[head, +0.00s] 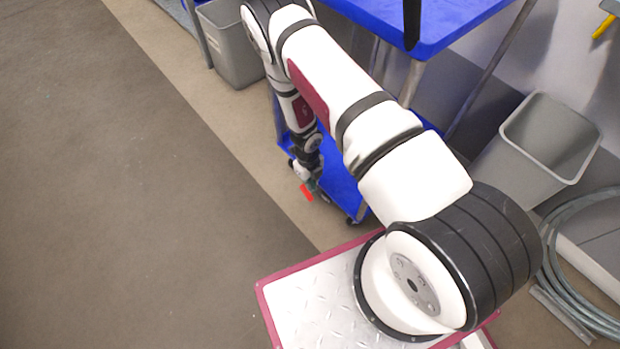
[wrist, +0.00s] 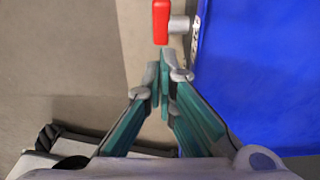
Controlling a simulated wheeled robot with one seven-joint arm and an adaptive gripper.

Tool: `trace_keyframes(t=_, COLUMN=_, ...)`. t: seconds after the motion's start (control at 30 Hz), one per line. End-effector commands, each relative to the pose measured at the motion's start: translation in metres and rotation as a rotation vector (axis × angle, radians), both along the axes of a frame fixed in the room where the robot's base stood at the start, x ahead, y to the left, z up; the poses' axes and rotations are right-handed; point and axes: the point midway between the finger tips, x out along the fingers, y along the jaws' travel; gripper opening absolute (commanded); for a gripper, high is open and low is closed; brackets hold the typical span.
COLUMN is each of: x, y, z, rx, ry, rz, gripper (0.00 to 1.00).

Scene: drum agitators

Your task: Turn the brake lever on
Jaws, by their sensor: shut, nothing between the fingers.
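The brake lever is a small red piece (wrist: 160,22) at the top middle of the wrist view, beside a grey metal stub (wrist: 179,24) on the cart's edge. It also shows in the head view (head: 307,192), low at the left side of the blue cart (head: 345,195). My gripper (wrist: 160,62) is shut and empty, with its fingertips together just below the lever in the wrist view. I cannot tell whether the fingertips touch the lever. In the head view the arm reaches down to the cart's lower corner and partly hides the cart.
The cart's blue lower shelf (wrist: 265,80) fills the right of the wrist view. Grey bins stand at the back left (head: 236,45) and at the right (head: 545,150). A coiled hose (head: 572,262) lies at the right. The floor (head: 110,200) at left is clear.

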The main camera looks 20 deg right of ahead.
Motion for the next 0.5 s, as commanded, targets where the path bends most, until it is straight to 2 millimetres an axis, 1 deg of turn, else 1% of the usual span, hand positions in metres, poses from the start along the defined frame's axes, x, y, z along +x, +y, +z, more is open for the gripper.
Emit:
trace_keyframes(t=0.03, x=-0.001, y=-0.001, z=-0.015, rx=0.001, ry=0.001, rz=-0.001, gripper=0.0)
trace_keyframes(t=0.1, x=-0.002, y=-0.001, z=-0.027, rx=0.001, ry=0.001, rz=0.0, gripper=0.0)
trace_keyframes(t=0.2, x=0.007, y=0.003, z=-0.038, rx=-0.002, ry=-0.002, rz=0.007, gripper=0.0)
trace_keyframes(t=0.33, x=0.013, y=0.004, z=-0.048, rx=-0.001, ry=0.0, rz=0.005, gripper=0.0)
trace_keyframes(t=0.5, x=0.017, y=0.005, z=-0.053, rx=0.0, ry=0.0, rz=0.003, gripper=0.0)
